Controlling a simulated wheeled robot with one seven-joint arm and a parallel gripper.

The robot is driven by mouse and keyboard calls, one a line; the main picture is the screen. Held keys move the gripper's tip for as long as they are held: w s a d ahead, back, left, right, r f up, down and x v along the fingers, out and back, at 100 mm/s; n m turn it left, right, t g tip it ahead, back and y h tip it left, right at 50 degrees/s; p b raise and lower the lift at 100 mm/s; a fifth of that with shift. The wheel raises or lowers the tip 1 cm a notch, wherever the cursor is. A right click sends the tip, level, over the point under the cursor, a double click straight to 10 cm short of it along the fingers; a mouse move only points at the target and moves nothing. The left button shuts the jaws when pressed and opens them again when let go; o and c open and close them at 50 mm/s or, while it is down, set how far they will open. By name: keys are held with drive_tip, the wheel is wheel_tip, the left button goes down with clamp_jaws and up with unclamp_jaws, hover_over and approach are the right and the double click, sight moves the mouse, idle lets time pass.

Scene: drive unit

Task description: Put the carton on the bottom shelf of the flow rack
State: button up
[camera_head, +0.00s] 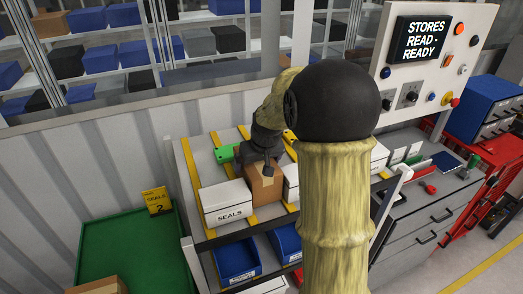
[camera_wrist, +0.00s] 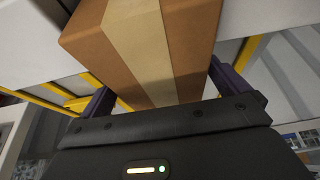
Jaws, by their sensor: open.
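A brown carton (camera_head: 263,188) with a paler tape strip sits among white boxes on the upper level of the flow rack (camera_head: 222,239). My gripper (camera_head: 265,166) is at the carton's top, partly hidden by my own arm. In the wrist view the carton (camera_wrist: 165,45) fills the space ahead of my gripper (camera_wrist: 163,88). One dark finger shows on each side of it. The jaws are open, and I cannot tell whether either finger touches the carton. The bottom shelf holds blue bins (camera_head: 237,262); its right part is hidden behind my arm.
A white SEALS box (camera_head: 227,204) stands left of the carton, and a green item (camera_head: 224,154) lies behind it. A control panel (camera_head: 430,70) stands at right.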

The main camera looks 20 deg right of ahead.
drive_tip(key=b+v, duration=0.2)
drive_tip(key=v, duration=0.8)
drive_tip(key=shift+s, duration=0.1)
